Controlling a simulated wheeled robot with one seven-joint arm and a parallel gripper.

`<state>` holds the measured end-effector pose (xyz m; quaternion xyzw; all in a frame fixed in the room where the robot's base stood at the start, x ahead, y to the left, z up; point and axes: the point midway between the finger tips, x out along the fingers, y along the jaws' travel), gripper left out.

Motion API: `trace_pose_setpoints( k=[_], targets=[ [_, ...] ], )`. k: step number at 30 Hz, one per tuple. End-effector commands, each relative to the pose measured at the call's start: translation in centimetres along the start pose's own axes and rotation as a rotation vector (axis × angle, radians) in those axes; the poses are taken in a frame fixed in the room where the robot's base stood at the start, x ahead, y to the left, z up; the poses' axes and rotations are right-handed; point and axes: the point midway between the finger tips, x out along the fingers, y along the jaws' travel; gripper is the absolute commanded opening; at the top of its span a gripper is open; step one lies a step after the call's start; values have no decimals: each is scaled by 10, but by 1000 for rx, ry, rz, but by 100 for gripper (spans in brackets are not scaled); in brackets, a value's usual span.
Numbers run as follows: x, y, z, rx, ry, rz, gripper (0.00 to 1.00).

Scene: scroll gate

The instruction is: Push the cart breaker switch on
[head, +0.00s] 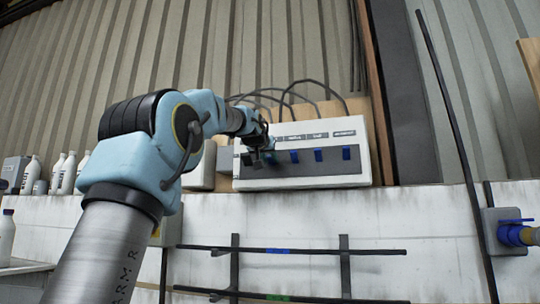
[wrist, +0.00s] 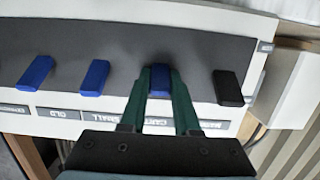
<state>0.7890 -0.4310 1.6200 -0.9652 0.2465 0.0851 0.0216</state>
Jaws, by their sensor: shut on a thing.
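A white breaker box (head: 362,178) with a dark grey panel is on the wall, with several switches in a row. My gripper (head: 266,153) is at the left part of that row. In the wrist view my gripper (wrist: 160,84) has its two green fingers on either side of a blue switch (wrist: 160,78), shut on it. The label below this switch is partly covered by the fingers and seems to begin with "CART". A black switch (wrist: 229,88) stands to its right, and another blue switch (wrist: 95,78) to its left.
More blue switches (head: 318,155) continue to the right along the panel. Dark cables (head: 290,92) loop above the box. White bottles (head: 66,174) stand on the ledge at left. A black pole (head: 455,130) and a blue valve (head: 512,233) are at right.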

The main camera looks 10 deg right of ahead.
Motion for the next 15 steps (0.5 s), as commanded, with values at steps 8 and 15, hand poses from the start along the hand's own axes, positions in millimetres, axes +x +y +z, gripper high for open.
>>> trace_pose_setpoints(
  k=[8, 15],
  targets=[
    [0, 0, -1, 0, 1, 0, 0],
    [0, 0, -1, 0, 1, 0, 46]
  ],
)
